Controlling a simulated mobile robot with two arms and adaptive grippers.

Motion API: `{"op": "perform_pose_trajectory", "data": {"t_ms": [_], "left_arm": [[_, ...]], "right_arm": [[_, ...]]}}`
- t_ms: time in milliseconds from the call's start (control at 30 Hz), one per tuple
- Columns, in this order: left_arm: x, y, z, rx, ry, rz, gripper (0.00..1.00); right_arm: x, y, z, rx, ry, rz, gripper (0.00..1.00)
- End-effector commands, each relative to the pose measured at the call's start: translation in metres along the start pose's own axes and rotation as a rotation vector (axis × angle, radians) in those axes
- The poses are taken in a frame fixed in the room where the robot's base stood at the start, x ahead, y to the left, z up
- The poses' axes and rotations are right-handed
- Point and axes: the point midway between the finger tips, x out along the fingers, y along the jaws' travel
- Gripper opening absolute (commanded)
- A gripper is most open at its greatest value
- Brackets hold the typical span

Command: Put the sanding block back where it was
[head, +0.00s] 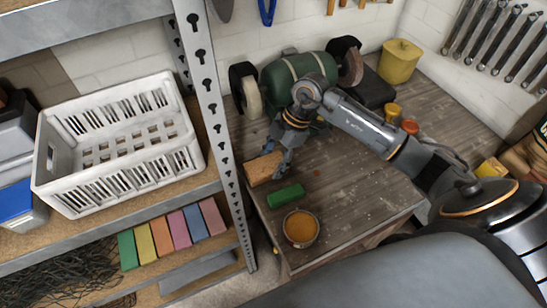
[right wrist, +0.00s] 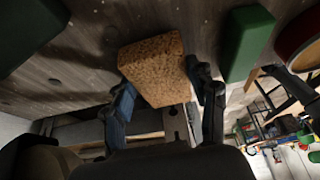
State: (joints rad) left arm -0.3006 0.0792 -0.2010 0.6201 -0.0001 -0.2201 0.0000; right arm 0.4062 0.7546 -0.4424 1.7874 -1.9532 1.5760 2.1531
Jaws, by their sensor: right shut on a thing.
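The sanding block, a tan cork-like block (head: 262,169), is at the left edge of the workbench in the head view. My right gripper (head: 277,158) is shut on it, with the arm reaching in from the right. In the right wrist view the block (right wrist: 152,68) shows its speckled brown face between the two fingers of my right gripper (right wrist: 164,92). I cannot tell whether the block touches the bench top. My left gripper is not in view.
A green block (head: 285,196) and a round tin (head: 300,228) sit on the workbench (head: 350,215) near the held block. A bench grinder (head: 293,75) stands behind. The metal shelf post (head: 213,110) is close on the left, beside a white crate (head: 120,143).

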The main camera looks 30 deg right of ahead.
Motion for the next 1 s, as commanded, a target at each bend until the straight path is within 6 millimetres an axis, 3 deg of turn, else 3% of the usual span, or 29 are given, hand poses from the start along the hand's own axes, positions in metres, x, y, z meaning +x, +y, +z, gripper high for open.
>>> {"op": "perform_pose_trajectory", "data": {"t_ms": [200, 233, 333, 733, 867, 1000], "left_arm": [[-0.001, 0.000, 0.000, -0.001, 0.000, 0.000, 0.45], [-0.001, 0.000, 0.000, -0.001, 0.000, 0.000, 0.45], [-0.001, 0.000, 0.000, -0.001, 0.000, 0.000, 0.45], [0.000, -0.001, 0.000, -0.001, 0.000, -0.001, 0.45], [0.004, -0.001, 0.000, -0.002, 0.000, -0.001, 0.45], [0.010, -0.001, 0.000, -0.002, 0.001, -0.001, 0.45]], "right_arm": [[0.004, 0.000, 0.001, -0.001, 0.001, 0.002, 0.28], [0.004, 0.000, 0.001, 0.000, 0.001, 0.002, 0.60], [0.004, 0.000, 0.001, 0.000, 0.001, 0.002, 0.80], [-0.001, 0.001, 0.002, -0.001, 0.000, 0.003, 0.80], [-0.018, 0.001, 0.002, -0.002, -0.001, 0.006, 0.80], [-0.047, 0.001, 0.003, -0.003, -0.003, 0.007, 0.80]]}}
